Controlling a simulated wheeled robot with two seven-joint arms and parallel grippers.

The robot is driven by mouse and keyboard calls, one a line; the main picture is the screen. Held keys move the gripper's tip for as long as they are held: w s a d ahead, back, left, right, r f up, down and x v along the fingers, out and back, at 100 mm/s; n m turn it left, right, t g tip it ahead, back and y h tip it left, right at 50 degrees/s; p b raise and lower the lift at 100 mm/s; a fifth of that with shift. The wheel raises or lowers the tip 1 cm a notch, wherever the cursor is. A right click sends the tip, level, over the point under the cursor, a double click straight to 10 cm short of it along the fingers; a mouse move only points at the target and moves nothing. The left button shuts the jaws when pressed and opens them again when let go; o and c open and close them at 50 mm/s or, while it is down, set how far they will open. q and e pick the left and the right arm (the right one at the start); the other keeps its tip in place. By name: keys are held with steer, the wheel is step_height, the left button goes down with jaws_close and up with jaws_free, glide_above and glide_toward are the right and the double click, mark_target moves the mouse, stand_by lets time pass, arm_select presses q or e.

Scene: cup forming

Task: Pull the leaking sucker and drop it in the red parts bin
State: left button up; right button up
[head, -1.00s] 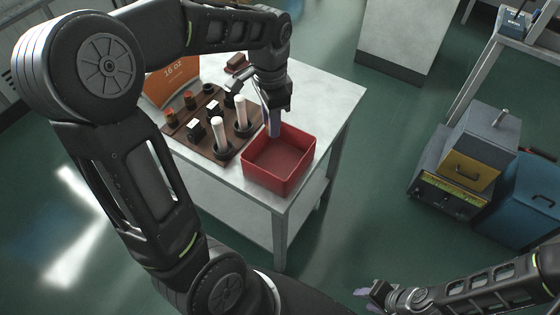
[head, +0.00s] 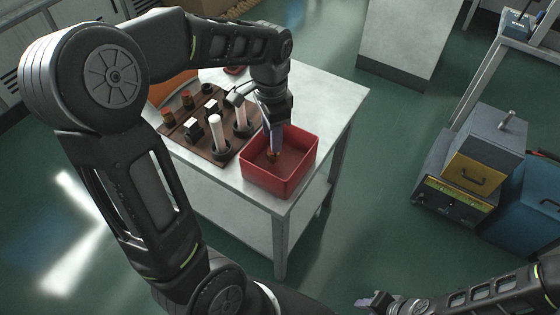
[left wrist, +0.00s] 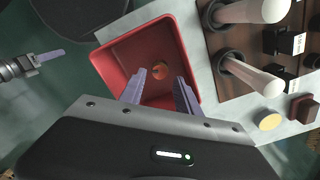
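The red parts bin (head: 258,180) stands on the front right corner of the table. My left gripper (head: 273,152) points down over and into the bin. In the left wrist view its two purple fingers (left wrist: 160,92) are spread apart with nothing between the tips. An orange-brown sucker (left wrist: 158,71) shows against the bin floor beyond the fingertips. It also shows as a small brown spot by the fingertips in the head view (head: 270,155). Whether it touches the floor is unclear. My right gripper (head: 372,301) is low at the bottom of the head view, away from the table.
A brown board (head: 215,149) left of the bin holds two white posts (head: 216,130), dark fittings and orange-brown pieces (head: 187,99).

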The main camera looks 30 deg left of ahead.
arm_select(q)
steer(key=shift+o, duration=1.3)
step_height(320, 180, up, 8)
steer(key=shift+f, duration=0.15)
